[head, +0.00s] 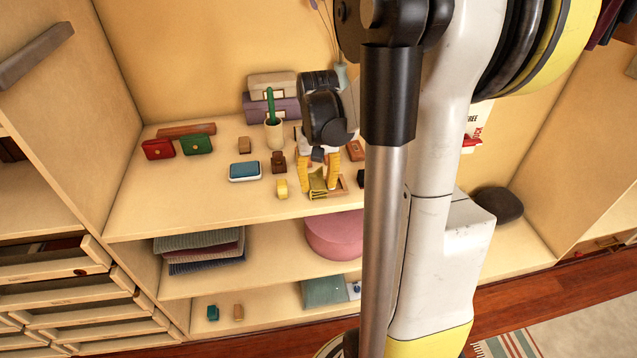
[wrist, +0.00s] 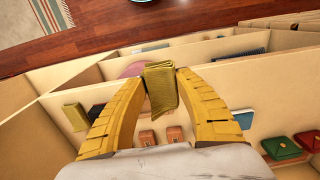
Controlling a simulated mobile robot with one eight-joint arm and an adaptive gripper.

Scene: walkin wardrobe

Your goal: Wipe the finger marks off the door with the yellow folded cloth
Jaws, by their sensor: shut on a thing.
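My gripper (head: 319,178) is over the upper shelf in the head view, pointing down. Its two yellow fingers are closed on the yellow folded cloth (head: 317,185). In the wrist view the cloth (wrist: 161,86) is pinched between the fingertips (wrist: 163,76) and hangs as a folded olive-yellow strip. I cannot tell whether its lower end touches the shelf. I cannot make out a door with finger marks in either view. My arm hides part of the right side of the head view.
Below are folded textiles (head: 200,248) and a pink round box (head: 333,236). Drawers (head: 60,270) stand at left.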

